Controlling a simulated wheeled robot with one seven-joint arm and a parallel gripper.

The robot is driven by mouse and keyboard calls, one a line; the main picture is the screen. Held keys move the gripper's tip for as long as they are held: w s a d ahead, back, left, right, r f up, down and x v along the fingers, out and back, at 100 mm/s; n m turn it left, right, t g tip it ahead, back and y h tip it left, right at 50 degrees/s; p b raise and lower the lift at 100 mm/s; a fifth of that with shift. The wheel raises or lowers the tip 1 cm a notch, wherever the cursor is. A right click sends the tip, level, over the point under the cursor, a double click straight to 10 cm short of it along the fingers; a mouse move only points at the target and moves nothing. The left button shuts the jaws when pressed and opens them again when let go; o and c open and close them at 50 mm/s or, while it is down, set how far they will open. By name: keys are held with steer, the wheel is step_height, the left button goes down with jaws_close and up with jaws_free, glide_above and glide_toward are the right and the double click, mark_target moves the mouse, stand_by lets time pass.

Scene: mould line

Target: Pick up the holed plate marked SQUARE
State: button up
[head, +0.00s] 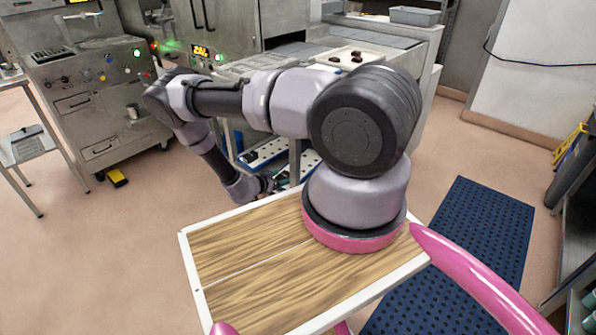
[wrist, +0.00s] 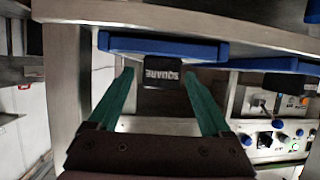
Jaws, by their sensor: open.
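The holed plate marked SQUARE (wrist: 162,73) shows in the wrist view as a small dark block with white lettering, upside down in the picture. It lies against a blue-edged surface (wrist: 130,46). My gripper (wrist: 159,76) is open, its two green fingers reaching toward the block, one on each side with a gap. I cannot tell how deep the block sits between the fingertips. Its hole is not visible. In the head view my gripper (head: 274,186) is small, low beside the blue perforated shelf (head: 302,163), partly hidden by my arm.
Another dark block (wrist: 290,84) is at the right in the wrist view, beside a second blue edge. A metal post (wrist: 66,75) stands close on the left. A control panel (wrist: 272,138) with knobs is at lower right. In the head view, open floor (head: 130,230) lies left.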

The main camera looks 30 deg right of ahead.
steer(key=shift+x, duration=1.05)
jaws_close()
steer(key=shift+w+r, duration=0.1)
steer(key=shift+r, duration=0.1)
